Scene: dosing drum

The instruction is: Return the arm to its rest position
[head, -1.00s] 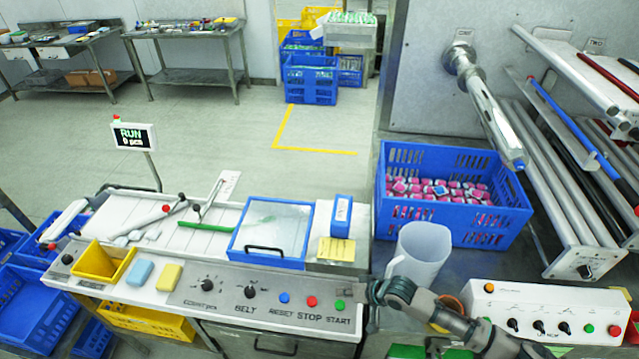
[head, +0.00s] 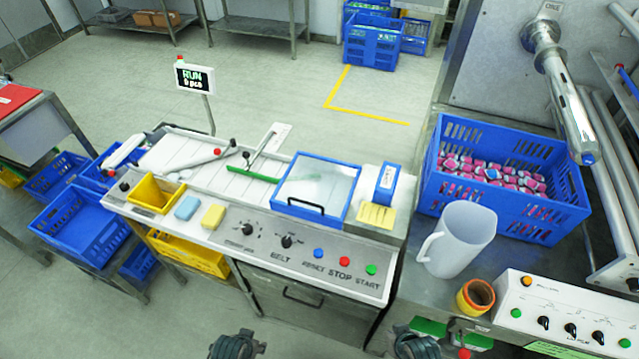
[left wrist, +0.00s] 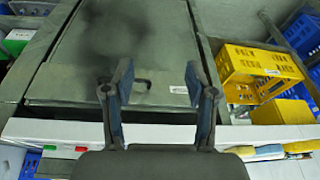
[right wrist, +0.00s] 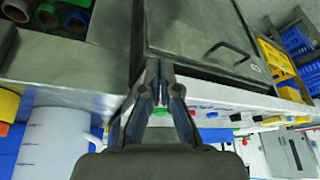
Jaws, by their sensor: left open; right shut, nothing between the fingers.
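In the head view my left gripper (head: 236,346) shows at the bottom edge, in front of the machine's cabinet. In the left wrist view its two fingers (left wrist: 158,82) are spread apart with nothing between them. My right gripper (head: 416,344) shows at the bottom edge to the right, below the front edge of the counter. In the right wrist view its fingertips (right wrist: 160,65) are together and hold nothing. The control panel (head: 262,243) with knobs and coloured buttons lies beyond both grippers.
A white jug (head: 462,240) and an orange cup (head: 475,297) stand on the right counter. A blue crate (head: 432,196) holds pink-and-white pieces. A switch box (head: 560,310) sits at the right front. Blue crates (head: 75,235) stand at the left.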

